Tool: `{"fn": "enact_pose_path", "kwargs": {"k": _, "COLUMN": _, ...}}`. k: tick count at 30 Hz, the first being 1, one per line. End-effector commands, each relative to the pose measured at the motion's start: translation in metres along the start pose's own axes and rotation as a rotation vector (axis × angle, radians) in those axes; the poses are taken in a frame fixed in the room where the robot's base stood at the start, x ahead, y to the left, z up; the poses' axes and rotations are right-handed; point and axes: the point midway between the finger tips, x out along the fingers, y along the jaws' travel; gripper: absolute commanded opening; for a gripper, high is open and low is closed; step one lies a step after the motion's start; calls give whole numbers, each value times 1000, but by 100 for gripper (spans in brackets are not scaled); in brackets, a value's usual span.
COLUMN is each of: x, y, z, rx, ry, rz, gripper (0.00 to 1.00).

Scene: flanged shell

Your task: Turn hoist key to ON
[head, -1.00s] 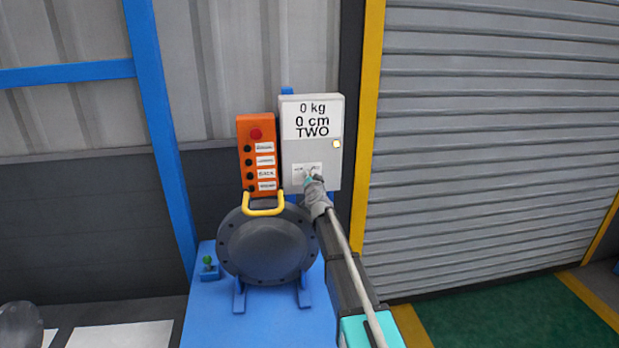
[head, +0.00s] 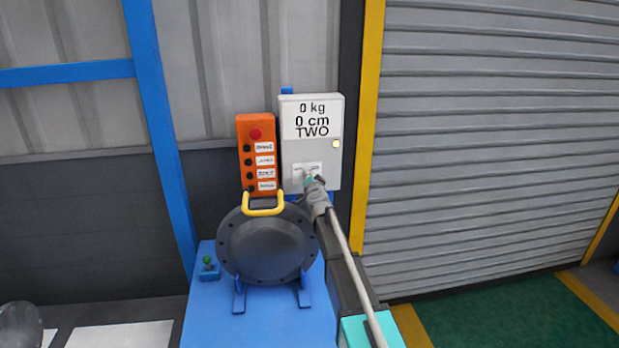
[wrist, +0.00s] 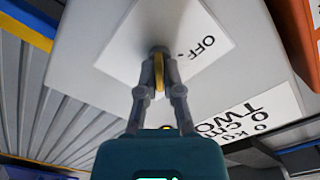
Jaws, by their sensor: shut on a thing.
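The hoist key (wrist: 158,72) is a thin yellow-gold piece in the wrist view, on a white label of the grey control box (head: 330,160). My gripper (wrist: 158,80) is shut on the key, one finger on each side of it. The word OFF shows on the label (wrist: 195,45) to the right of the key; the rest of its lettering is hidden or out of view. In the head view my gripper (head: 309,178) is at the box's lower front and covers the key. The box's display (head: 312,119) reads 0 kg, 0 cm, TWO.
An orange button panel (head: 256,155) is just left of the box. A dark flanged shell (head: 266,248) with a yellow handle (head: 263,208) sits on a blue bench (head: 215,315) below. A small green-topped control (head: 208,266) is left of it. A grey shutter (head: 490,130) is at right.

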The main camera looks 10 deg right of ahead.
Motion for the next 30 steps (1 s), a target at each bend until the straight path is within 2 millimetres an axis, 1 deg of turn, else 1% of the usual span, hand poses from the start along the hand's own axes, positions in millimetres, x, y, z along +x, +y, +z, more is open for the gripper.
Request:
{"fn": "enact_pose_path", "kwargs": {"k": 1, "x": 0, "y": 0, "z": 0, "rx": 0, "ry": 0, "rz": 0, "gripper": 0}}
{"fn": "enact_pose_path", "kwargs": {"k": 2, "x": 0, "y": 0, "z": 0, "rx": 0, "ry": 0, "rz": 0, "gripper": 12}}
{"fn": "enact_pose_path", "kwargs": {"k": 3, "x": 0, "y": 0, "z": 0, "rx": 0, "ry": 0, "rz": 0, "gripper": 20}}
{"fn": "enact_pose_path", "kwargs": {"k": 5, "x": 0, "y": 0, "z": 0, "rx": -1, "ry": 0, "rz": 0, "gripper": 31}}
{"fn": "enact_pose_path", "kwargs": {"k": 6, "x": 0, "y": 0, "z": 0, "rx": -1, "ry": 0, "rz": 0, "gripper": 38}}
{"fn": "enact_pose_path", "kwargs": {"k": 7, "x": 0, "y": 0, "z": 0, "rx": -1, "ry": 0, "rz": 0, "gripper": 43}}
{"fn": "enact_pose_path", "kwargs": {"k": 20, "x": 0, "y": 0, "z": 0, "rx": -7, "ry": 1, "rz": 1, "gripper": 43}}
{"fn": "enact_pose_path", "kwargs": {"k": 30, "x": 0, "y": 0, "z": 0, "rx": -110, "ry": 1, "rz": 1, "gripper": 43}}
